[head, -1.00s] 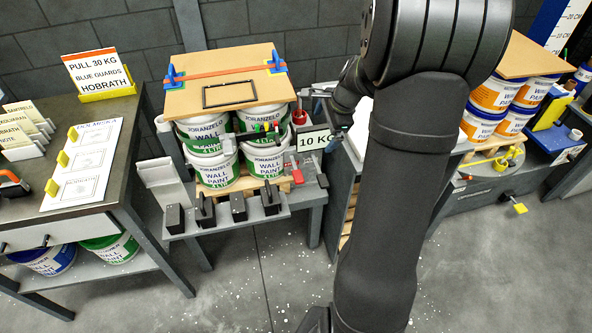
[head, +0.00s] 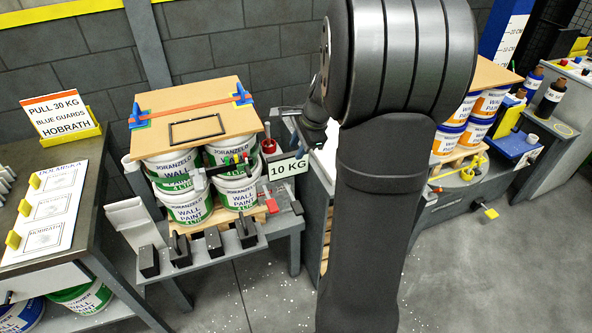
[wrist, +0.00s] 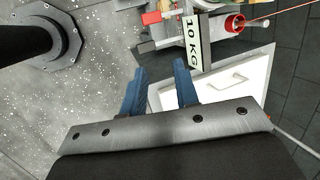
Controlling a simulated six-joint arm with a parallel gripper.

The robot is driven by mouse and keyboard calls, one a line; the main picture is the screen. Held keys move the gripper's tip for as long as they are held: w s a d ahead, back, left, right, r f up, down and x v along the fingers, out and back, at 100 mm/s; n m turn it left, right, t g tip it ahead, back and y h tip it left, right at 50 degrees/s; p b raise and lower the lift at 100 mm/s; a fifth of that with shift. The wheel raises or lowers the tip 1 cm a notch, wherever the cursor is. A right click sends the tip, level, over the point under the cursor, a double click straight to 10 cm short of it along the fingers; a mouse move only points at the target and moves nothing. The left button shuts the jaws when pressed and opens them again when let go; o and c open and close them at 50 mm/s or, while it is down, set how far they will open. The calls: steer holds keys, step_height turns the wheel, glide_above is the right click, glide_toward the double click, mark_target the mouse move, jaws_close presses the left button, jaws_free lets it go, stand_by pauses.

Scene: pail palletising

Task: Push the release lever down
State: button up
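A lever with a red handle (head: 271,203) stands at the right front of the pail bench, beside the pails; I cannot tell for sure that it is the release lever. A red block (wrist: 151,18), perhaps its handle, shows at the top of the wrist view. My gripper (wrist: 162,70) is open, its two blue fingers apart with nothing between them. It is apart from the red block, which lies beyond the fingertips. In the head view my gripper is partly hidden by my arm, right of the 10 KG sign (head: 288,167).
Strapped pails (head: 188,207) under a brown board (head: 165,121) stand left of my arm. A red reel (wrist: 234,22) is beside the sign. A white panel (wrist: 221,84) lies below the right finger. Black blocks (head: 213,242) line the bench front. Speckled floor is clear.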

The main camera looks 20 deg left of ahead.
steer(key=a+f+n, duration=0.1)
steer(key=f, duration=0.2)
steer(key=w+a+f+n+h, duration=0.1)
steer(key=a+f+n, duration=0.1)
steer(key=w+a+f+n+g, duration=0.1)
steer(key=a+f+n, duration=0.1)
steer(key=f, duration=0.1)
steer(key=shift+w+a+f+h, duration=0.2)
steer(key=shift+f+h, duration=0.1)
steer(key=shift+h, duration=0.1)
jaws_close()
steer(key=n+g+h, duration=0.1)
steer(key=n+h, duration=0.2)
steer(key=n, duration=0.4)
glide_toward(272, 204)
steer(key=shift+w+d+r, duration=0.1)
steer(key=shift+d+r, duration=0.05)
steer(key=shift+r, duration=0.15)
steer(key=shift+s+d+f, duration=0.1)
steer(key=shift+s+f, duration=0.05)
steer(key=shift+f, duration=1.6)
steer(key=shift+s+f, duration=0.2)
steer(key=shift+f, duration=1.5)
